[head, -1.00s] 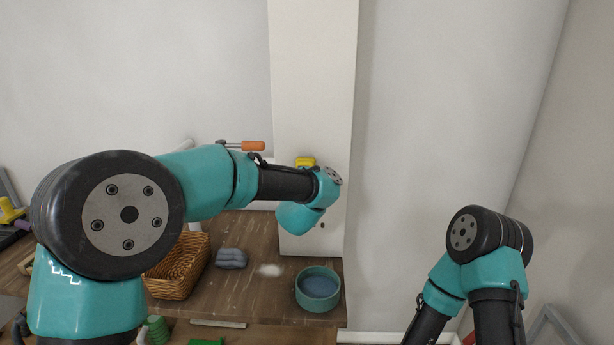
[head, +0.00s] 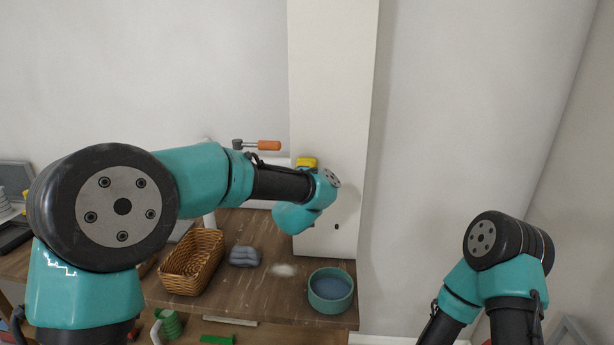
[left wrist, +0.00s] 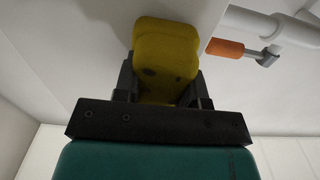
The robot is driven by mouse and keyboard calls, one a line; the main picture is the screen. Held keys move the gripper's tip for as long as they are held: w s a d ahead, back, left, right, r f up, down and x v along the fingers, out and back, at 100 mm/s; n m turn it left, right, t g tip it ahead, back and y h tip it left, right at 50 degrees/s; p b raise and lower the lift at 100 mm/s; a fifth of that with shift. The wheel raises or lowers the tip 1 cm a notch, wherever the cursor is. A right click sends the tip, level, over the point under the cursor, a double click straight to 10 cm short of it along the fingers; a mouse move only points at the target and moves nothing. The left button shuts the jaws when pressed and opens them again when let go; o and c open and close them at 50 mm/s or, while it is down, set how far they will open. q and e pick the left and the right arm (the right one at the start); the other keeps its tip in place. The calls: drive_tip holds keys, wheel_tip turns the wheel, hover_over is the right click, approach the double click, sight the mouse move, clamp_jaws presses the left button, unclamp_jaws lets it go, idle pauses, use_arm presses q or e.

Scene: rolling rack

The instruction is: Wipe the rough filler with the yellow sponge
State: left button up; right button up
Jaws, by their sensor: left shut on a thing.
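My left gripper (left wrist: 164,88) is shut on the yellow sponge (left wrist: 166,50), which sticks out beyond the fingers in the left wrist view. In the head view the sponge (head: 306,162) shows just above my left wrist, in front of the white upright panel (head: 334,90). I cannot tell whether it touches the panel. A pale, powdery patch (head: 284,270) lies on the wooden worktop; I cannot tell whether it is the rough filler. No filler shows clearly on the panel, and my arm hides part of it. My right gripper is below the picture.
On the worktop (head: 240,300) stand a wicker basket (head: 192,262), a grey lumpy object (head: 244,256) and a teal bowl (head: 330,290) with bluish content. An orange-handled tool (head: 268,145) is left of the panel, close to my left wrist. A small dark hole (head: 336,226) marks the panel.

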use_arm(q)
drive_tip(key=s, duration=0.6)
drive_tip(key=shift+a, duration=0.35)
drive_tip(key=shift+s, duration=0.1)
drive_tip(key=s, duration=0.2)
drive_tip(key=shift+s+a, duration=0.15)
drive_tip(key=shift+s, duration=0.25)
drive_tip(key=shift+w+a, duration=0.1)
idle(0.6)
